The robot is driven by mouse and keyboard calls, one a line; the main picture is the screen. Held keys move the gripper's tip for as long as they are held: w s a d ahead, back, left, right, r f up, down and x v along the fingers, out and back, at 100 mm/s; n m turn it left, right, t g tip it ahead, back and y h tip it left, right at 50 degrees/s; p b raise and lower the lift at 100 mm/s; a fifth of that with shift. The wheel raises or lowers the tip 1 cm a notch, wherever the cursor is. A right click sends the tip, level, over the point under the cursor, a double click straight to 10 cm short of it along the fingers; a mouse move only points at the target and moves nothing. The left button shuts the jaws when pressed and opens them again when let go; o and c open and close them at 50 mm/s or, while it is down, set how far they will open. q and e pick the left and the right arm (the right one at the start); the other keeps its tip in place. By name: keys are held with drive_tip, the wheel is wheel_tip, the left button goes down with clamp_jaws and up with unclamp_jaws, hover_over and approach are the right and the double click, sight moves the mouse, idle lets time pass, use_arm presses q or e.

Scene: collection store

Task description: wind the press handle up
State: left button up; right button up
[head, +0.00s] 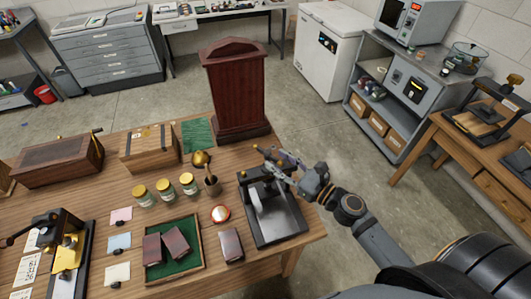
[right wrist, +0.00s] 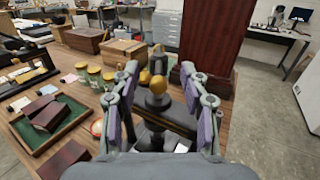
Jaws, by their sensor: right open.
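A small black press (head: 275,222) with a grey plate stands at the right end of the wooden worktable. My right gripper (head: 277,158) is at the top of this press and hides part of its upper frame. In the right wrist view my right gripper (right wrist: 166,76) is open, one finger on each side. A round brass knob (right wrist: 157,86) on a dark part of the press shows between the fingers, with a gap to each. I cannot tell the handle's exact angle. My left gripper is not in view.
A tall dark red wooden stand (head: 235,90) rises just behind the press. Left of the press are a brown block (head: 231,245), a red-rimmed round dish (head: 221,214), jars (head: 165,190) and a green-lined tray (head: 185,262). The floor right of the table is clear.

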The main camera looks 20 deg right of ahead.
sight(271, 157)
drive_tip(key=p+x, duration=0.2)
drive_tip(key=x, duration=0.3)
drive_tip(key=shift+a, duration=0.1)
drive_tip(key=shift+w+a, duration=0.2)
drive_tip(key=shift+w, duration=0.15)
drive_tip(key=shift+f, duration=0.1)
drive_tip(key=shift+s, duration=0.1)
clamp_jaws()
